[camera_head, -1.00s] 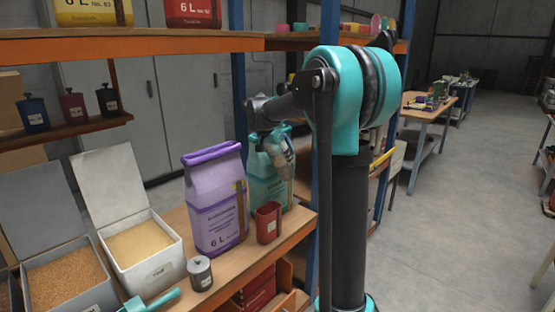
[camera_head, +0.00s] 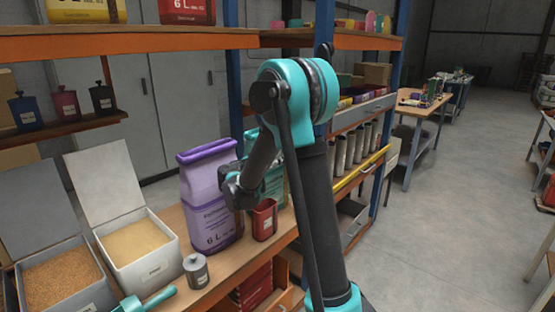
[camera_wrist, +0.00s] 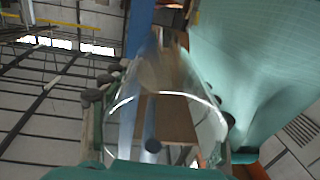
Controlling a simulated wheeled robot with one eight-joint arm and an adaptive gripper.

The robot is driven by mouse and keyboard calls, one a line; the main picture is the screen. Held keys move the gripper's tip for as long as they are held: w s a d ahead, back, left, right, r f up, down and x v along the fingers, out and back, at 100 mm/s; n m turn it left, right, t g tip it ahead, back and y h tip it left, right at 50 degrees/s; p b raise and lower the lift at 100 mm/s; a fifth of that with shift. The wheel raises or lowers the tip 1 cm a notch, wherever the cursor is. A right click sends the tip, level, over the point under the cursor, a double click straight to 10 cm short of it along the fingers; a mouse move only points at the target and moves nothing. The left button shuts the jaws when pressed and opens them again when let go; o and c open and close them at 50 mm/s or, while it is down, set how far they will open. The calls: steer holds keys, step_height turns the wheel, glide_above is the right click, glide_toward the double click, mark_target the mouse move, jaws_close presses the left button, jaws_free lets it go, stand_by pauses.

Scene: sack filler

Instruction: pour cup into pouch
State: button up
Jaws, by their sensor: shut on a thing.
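My gripper shows in the wrist view (camera_wrist: 160,120), with its dark fingers on both sides of a clear cup (camera_wrist: 211,122). It is shut on the cup. A blurred brownish patch shows at the cup's far end; I cannot tell whether it is grain. A large teal pouch (camera_wrist: 245,60) fills the right of the wrist view, close beside the cup. In the head view, the teal pouch (camera_head: 275,183) stands partly hidden behind my arm. A purple pouch (camera_head: 205,205) stands upright to its left. The cup and fingertips are hidden or unclear in the head view.
A red container (camera_head: 264,220) stands in front of the pouches on the shelf. A grey lidded canister (camera_head: 197,272) and a teal scoop (camera_head: 145,303) lie nearer. Two open grain bins (camera_head: 158,275) stand at left. A blue rack post (camera_head: 324,60) rises behind my arm.

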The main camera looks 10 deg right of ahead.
steer(key=shift+s+a+r+t+h, duration=0.2)
steer(key=shift+a+r+t+h, duration=0.05)
steer(key=shift+r+t+h, duration=0.3)
steer(key=shift+s+a+r+t+h, duration=0.25)
steer(key=shift+r+t+h, duration=0.2)
steer(key=shift+h, duration=0.2)
steer(key=s+a+r+t+h, duration=0.1)
steer(key=h, duration=0.1)
steer(key=s+a+r+t+h, duration=0.1)
steer(key=t, duration=0.1)
steer(key=shift+a+r+h, duration=0.1)
steer(key=shift+a+h, duration=0.05)
steer(key=shift+h, duration=0.25)
steer(key=shift+c, duration=0.2)
steer(key=shift+r+g+y, duration=0.5)
steer(key=shift+r+y, duration=0.1)
steer(key=shift+y, duration=0.1)
steer(key=shift+r+g+y, duration=0.9)
steer(key=shift+g+y, duration=0.4)
steer(key=shift+y, duration=0.2)
steer(key=shift+f, duration=0.1)
steer(key=shift+f+t+h, duration=0.7)
steer(key=shift+t+h, duration=0.25)
steer(key=shift+h, duration=0.15)
steer(key=shift+f+t+h, duration=0.7)
steer(key=shift+t+h, duration=0.25)
steer(key=shift+h, duration=0.15)
steer(key=shift+w, duration=0.1)
